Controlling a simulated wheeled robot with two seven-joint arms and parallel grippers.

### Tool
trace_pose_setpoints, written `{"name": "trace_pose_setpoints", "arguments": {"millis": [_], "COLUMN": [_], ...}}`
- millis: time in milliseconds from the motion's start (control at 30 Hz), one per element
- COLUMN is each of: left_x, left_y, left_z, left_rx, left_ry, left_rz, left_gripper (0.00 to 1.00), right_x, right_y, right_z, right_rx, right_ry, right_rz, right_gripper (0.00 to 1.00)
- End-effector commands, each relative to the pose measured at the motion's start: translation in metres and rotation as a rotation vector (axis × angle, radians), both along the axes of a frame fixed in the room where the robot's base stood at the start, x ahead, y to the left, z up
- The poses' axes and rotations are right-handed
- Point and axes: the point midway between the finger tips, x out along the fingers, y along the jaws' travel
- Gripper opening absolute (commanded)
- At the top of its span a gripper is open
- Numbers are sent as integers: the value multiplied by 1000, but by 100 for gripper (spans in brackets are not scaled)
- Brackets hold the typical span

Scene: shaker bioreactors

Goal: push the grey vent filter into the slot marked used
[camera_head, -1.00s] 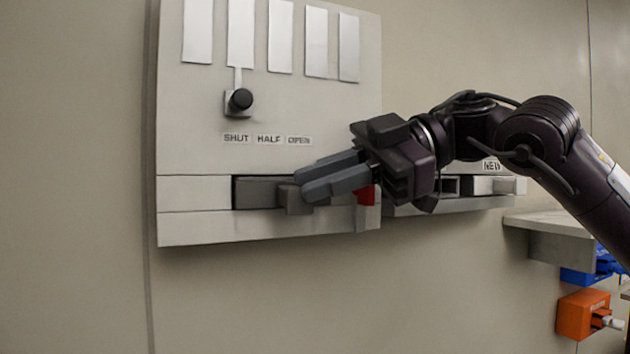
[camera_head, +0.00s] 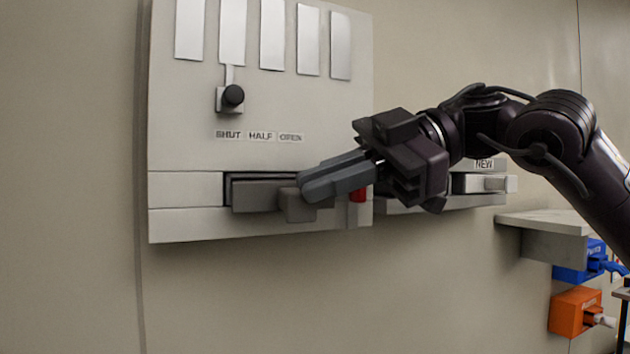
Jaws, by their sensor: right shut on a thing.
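The grey vent filter (camera_head: 262,195) is a long grey block at a dark slot low on the wall panel (camera_head: 190,225). It stands slightly out of the slot, with a dark gap along its top and left end. A grey tab (camera_head: 299,207) juts from its right part. My right gripper (camera_head: 308,187) reaches in from the right and is shut on the tab side of the filter; the fingers hide the exact grip. No label reading used is visible. My left gripper is not in view.
A black knob (camera_head: 233,96) sits above labels SHUT, HALF and OPEN. A red part (camera_head: 358,195) shows beneath my gripper. A light block (camera_head: 486,184) sits in a slot under the NEW label (camera_head: 484,164). A shelf (camera_head: 545,223) and blue and orange boxes (camera_head: 575,312) are at right.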

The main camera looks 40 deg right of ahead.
Motion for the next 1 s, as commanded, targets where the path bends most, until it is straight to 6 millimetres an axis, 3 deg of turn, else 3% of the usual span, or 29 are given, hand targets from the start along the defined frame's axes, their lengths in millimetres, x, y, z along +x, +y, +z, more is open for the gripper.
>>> {"name": "trace_pose_setpoints", "arguments": {"millis": [1000], "left_x": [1], "left_y": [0], "left_z": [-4], "left_rx": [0], "left_ry": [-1], "left_rz": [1], "left_gripper": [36], "right_x": [-15], "right_y": [3], "right_z": [3], "right_rx": [2], "right_ry": [-9], "right_rz": [-2], "right_gripper": [0]}}
